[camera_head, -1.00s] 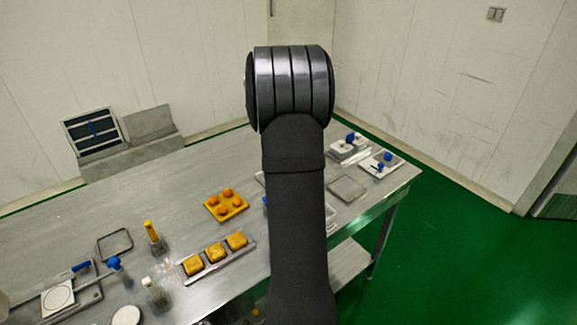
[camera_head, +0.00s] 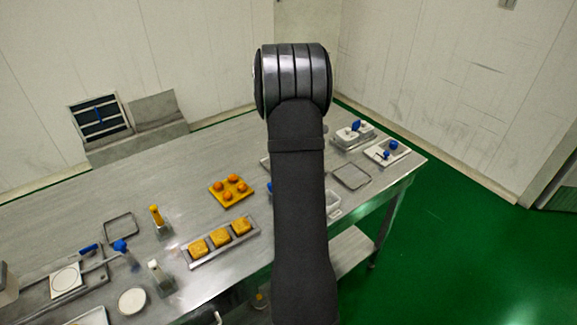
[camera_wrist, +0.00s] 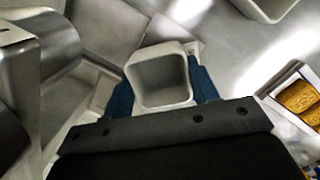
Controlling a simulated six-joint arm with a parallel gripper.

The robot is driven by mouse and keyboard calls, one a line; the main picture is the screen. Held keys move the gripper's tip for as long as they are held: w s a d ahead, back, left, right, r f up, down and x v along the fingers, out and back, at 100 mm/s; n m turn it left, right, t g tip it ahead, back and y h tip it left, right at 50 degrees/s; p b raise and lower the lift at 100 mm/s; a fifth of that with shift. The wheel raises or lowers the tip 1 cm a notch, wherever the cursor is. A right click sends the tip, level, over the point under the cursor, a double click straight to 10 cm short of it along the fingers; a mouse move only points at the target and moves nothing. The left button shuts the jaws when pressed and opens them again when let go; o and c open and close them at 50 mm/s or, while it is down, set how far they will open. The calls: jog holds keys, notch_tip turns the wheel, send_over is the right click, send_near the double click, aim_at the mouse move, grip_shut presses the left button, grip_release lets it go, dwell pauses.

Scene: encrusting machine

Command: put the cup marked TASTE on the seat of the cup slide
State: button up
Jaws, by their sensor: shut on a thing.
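In the wrist view my gripper (camera_wrist: 162,88) has its two blue fingers shut on the sides of a square grey cup (camera_wrist: 185,97). The cup's open mouth faces the camera and its inside looks empty. No TASTE mark shows from this angle. A flat metal strip or plate lies behind and below the cup, but I cannot tell whether it is the cup slide or whether the cup touches it. In the head view my own arm hides the gripper and the held cup.
Another grey container (camera_wrist: 262,8) is at the top right of the wrist view. Metal machine parts (camera_wrist: 45,60) stand close on the left. A tray with yellow pieces (camera_wrist: 268,97) is at the right. In the head view, a yellow tray (camera_head: 217,204) and several small items are on the steel table (camera_head: 70,215).

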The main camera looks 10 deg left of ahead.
jog(key=shift+f, duration=0.4)
dwell(0.3)
jog(key=o, duration=1.1)
jog(key=r, duration=0.5)
jog(key=a+r, duration=0.1)
jog(key=r, duration=0.5)
jog(key=a+r, duration=0.1)
jog(key=r, duration=0.5)
jog(key=shift+r, duration=0.15)
jog(key=f, duration=0.5)
jog(key=d+f, duration=0.1)
jog(key=f, duration=0.5)
jog(key=d+f, duration=0.1)
jog(key=f, duration=0.5)
jog(key=shift+f, duration=0.15)
jog(key=shift+r, duration=0.2)
